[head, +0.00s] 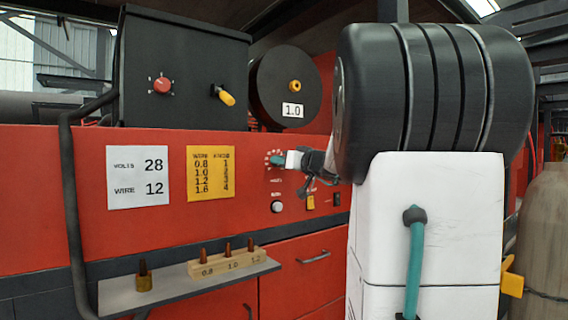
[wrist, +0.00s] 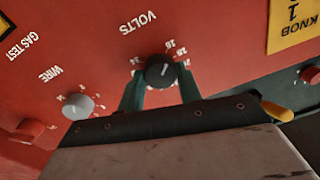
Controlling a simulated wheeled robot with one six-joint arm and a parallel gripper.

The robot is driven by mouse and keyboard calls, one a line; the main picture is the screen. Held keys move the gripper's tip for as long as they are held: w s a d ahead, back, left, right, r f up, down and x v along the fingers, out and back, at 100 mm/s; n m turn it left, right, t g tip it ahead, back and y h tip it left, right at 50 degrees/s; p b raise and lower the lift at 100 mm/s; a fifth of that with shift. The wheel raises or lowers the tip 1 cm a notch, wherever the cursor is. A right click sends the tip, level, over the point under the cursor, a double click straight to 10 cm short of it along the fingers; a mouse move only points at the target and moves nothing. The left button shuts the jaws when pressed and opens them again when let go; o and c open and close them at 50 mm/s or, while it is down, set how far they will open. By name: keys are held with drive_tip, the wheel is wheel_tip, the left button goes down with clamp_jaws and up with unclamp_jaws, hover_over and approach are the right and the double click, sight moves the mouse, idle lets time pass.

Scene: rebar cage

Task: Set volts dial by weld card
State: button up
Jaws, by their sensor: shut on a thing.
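The black volts dial (wrist: 160,71) sits on the red panel under upside-down VOLTS lettering in the wrist view. Its white mark runs nearly vertically in that picture; the small numbers around it are too blurred to read surely. My gripper (wrist: 160,88) has its teal fingers on either side of the dial, shut on it. In the head view my gripper (head: 278,160) reaches the panel at the ring of numbers and mostly hides the dial. The white weld card (head: 138,177), left on the panel, reads VOLTS 28 and WIRE 12.
A yellow wire-and-knob card (head: 211,186) is beside the weld card. The grey wire knob (wrist: 78,106) and red gas test switch (wrist: 30,128) are near the dial. A shelf (head: 130,291) holds a wooden block (head: 227,264) with copper tips. A dark hose curves at left.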

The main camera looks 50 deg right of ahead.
drive_tip(key=shift+a+n+g+h, duration=0.1)
drive_tip(key=shift+n+h, duration=0.25)
drive_tip(key=shift+n, duration=5.5)
drive_tip(key=shift+n+g+h, duration=0.1)
drive_tip(key=shift+n+h, duration=0.2)
drive_tip(key=shift+n, duration=5.5)
drive_tip(key=shift+a+n+g+h, duration=0.1)
drive_tip(key=shift+n+h, duration=0.25)
drive_tip(key=shift+n, duration=5.5)
drive_tip(key=o, duration=1)
